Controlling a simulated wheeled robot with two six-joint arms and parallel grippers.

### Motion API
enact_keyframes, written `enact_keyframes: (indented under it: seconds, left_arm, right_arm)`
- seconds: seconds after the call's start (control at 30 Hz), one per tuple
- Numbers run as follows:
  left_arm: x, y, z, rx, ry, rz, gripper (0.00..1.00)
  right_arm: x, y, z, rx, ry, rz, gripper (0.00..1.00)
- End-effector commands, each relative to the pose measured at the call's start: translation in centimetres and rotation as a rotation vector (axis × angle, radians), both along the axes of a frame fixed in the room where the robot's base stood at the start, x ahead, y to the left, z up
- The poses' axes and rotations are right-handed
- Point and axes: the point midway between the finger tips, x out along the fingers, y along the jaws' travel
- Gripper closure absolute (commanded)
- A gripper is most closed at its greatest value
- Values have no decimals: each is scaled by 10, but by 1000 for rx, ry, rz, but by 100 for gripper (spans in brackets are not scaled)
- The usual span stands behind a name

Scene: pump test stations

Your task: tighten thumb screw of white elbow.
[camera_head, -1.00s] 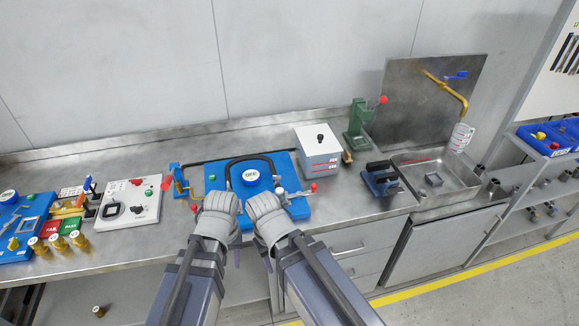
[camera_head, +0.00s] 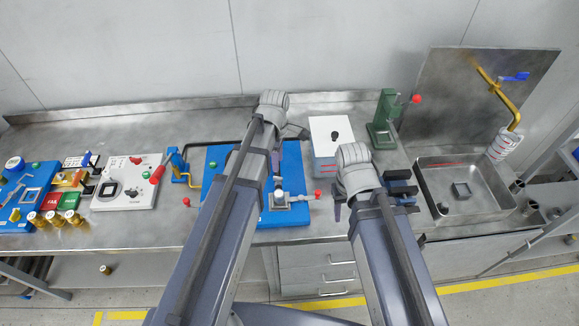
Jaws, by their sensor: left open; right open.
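A small white and grey fitting (camera_head: 280,200) stands on the right part of the blue pump board (camera_head: 293,158). A short bar with a red knob (camera_head: 317,194) runs from its right side. Which part is the white elbow or its thumb screw is too small to tell. My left gripper (camera_head: 290,133) is open over the back of the blue board, beyond the fitting, and its arm covers the board's middle. My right gripper (camera_head: 338,210) is open to the right of the red knob, in front of the white box. I see nothing in either gripper.
A white box (camera_head: 331,140) with a black knob and a green press (camera_head: 384,125) stand behind my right gripper. A sink (camera_head: 465,190) is at right. A white panel (camera_head: 126,180) and brass fittings (camera_head: 55,216) are at left. Clear steel counter lies in front of the white panel.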

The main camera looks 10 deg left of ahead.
Motion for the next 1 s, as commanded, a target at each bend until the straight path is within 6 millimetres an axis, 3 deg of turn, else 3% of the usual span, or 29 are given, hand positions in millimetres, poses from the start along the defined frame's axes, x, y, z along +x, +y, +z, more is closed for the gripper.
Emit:
enact_keyframes:
  seconds: [0.27, 0.8, 1.0]
  left_arm:
    - [0, 0, -11, 0, 0, -3, 56]
    - [-1, 0, -73, 0, 0, -4, 56]
    - [-1, 0, -79, 0, 0, -4, 56]
  right_arm:
    - [0, 0, -11, 0, 0, 1, 50]
    - [0, 0, -73, -1, 0, 3, 50]
    - [0, 0, -79, -1, 0, 3, 50]
